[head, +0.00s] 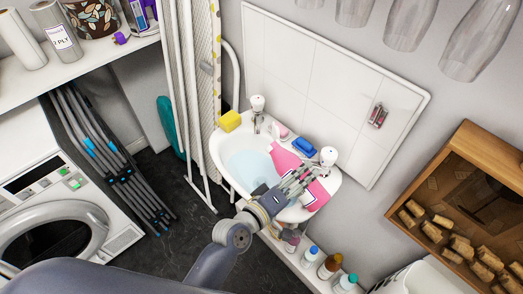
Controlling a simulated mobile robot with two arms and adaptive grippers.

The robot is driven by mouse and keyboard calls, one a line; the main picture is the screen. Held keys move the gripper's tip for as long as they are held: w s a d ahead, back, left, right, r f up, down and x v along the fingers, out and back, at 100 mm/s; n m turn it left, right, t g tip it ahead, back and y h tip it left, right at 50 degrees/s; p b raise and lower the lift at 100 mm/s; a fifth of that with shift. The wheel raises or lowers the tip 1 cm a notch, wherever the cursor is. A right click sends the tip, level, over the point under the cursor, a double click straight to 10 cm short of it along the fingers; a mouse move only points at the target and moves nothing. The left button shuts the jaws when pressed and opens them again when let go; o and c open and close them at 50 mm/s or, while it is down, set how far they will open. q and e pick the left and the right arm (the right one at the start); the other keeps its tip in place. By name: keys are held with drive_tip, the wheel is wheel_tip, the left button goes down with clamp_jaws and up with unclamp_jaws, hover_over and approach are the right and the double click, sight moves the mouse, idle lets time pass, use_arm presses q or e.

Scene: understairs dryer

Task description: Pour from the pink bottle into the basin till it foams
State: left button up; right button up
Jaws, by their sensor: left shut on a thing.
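The white basin (224,150) is at the centre of the head view, with pale bluish water (250,168) in it and no foam visible. The pink bottle (317,194) lies across the right part of the basin in the view, seen on both sides of my gripper and with a pale label at its lower right. My left gripper (298,180) is shut on the pink bottle from the front. The gripper hides the bottle's middle, and I cannot tell whether liquid is coming out. My right gripper is not in view.
Two taps stand at the basin's back. A yellow sponge (229,121), a blue item (304,146) and a small pink item (282,130) sit on its rim. Several bottles (329,266) stand on a ledge below. A washing machine (60,220) and folded rack (115,160) are left.

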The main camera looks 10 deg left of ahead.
use_arm(q)
drive_tip(key=shift+r, duration=0.15)
idle(0.4)
drive_tip(key=shift+w+a+r+n+p, duration=0.25)
drive_tip(key=shift+r+n+p, duration=0.15)
drive_tip(key=shift+n+p, duration=0.1)
idle(0.5)
